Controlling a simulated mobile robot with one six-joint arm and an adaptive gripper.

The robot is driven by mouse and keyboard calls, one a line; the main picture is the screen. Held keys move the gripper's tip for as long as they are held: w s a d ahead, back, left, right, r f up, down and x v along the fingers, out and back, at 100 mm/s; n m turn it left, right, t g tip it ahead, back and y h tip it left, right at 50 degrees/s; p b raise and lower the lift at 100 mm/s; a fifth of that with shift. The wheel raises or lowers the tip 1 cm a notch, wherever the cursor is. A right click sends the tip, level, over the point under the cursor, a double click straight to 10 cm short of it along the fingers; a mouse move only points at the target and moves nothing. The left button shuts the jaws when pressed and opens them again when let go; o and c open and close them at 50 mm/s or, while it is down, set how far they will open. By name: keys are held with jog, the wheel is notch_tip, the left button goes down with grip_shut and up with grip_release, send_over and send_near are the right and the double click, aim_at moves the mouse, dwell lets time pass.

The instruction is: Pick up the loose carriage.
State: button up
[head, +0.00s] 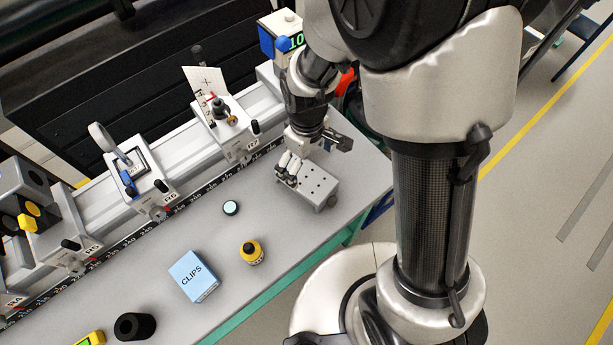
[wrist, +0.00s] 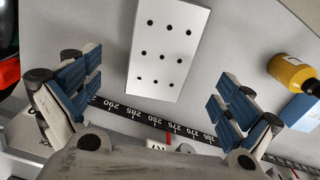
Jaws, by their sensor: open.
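The loose carriage (head: 318,185) is a pale grey block with a grid of dark holes in its top. It lies on the bench near the right end, in front of the rail. In the wrist view the carriage (wrist: 166,50) shows at top centre, its near end between the lines of my two fingers. My gripper (head: 288,170) is open and empty, pointing down over the left part of the carriage in the head view. In the wrist view my gripper (wrist: 155,88) has its blue-padded fingers wide apart, one on each side. I cannot tell the height left above the carriage.
Behind runs the rail with its scale (head: 196,191) and mounted carriages, R7 (head: 240,150) and R6 (head: 160,195). A yellow bottle (head: 252,252), a blue CLIPS box (head: 193,277), a small round disc (head: 231,208) and a black cylinder (head: 135,326) stand to the left.

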aim_at(307, 177)
jog(key=f+b, duration=0.3)
jog(key=f, duration=0.4)
jog(key=shift+s+f, duration=0.2)
jog(key=shift+r, duration=0.1)
jog(key=c, duration=1.6)
jog(key=shift+c, duration=0.3)
jog(key=shift+r, duration=0.1)
